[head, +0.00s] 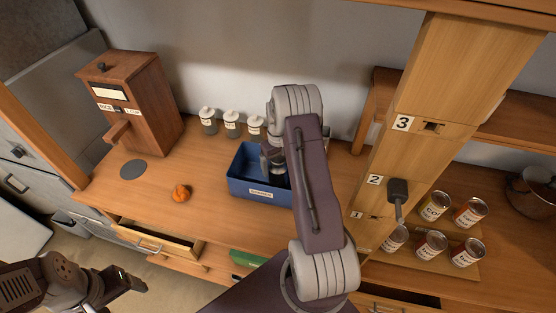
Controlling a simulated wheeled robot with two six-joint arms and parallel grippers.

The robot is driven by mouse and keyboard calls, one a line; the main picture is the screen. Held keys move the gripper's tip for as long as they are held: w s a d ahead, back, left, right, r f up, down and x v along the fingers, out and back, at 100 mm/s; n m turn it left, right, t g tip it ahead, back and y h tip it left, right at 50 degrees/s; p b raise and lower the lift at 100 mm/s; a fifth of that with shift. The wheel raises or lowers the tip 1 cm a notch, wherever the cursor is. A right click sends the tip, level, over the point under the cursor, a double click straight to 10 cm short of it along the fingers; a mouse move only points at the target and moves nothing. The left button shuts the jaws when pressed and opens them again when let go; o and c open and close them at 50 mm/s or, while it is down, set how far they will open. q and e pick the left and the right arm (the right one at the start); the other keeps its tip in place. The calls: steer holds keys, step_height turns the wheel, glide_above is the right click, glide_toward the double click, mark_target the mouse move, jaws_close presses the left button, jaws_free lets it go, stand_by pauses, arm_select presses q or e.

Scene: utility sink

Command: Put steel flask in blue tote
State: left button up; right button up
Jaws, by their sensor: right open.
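The blue tote (240,186), with a white label on its front, stands on the wooden counter. My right arm reaches over it, and my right gripper (274,168) points down into the tote. This gripper is open, but my own arm hides much of it. A greyish shape shows at the gripper inside the tote; I cannot tell whether it is the steel flask or part of the gripper. No steel flask shows clearly elsewhere. My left gripper (138,286) is at the lower left, away from the tote, its jaw opening unclear.
Several white-capped jars (231,124) stand behind the tote. A wooden dispenser (130,105), a grey disc (133,169) and an orange pumpkin-like object (181,193) are left. A drawer (158,241) is open below. A numbered wooden post (420,90) and several cans (434,206) are right.

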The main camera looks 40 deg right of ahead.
step_height(320, 180, up, 11)
steer(key=b, duration=0.3)
steer(key=shift+r, duration=0.5)
steer(key=s+a+f, duration=0.1)
steer(key=s+a, duration=0.2)
steer(key=a, duration=0.4)
steer(key=s+a+f, duration=0.1)
steer(key=s+a, duration=0.1)
steer(key=a, duration=0.4)
steer(key=s+a+f+n+t, duration=0.1)
steer(key=s+a+f, duration=0.1)
steer(key=s+a, duration=0.6)
steer(key=s, duration=0.3)
steer(key=shift+s+f, duration=0.25)
steer(key=shift+s, duration=0.15)
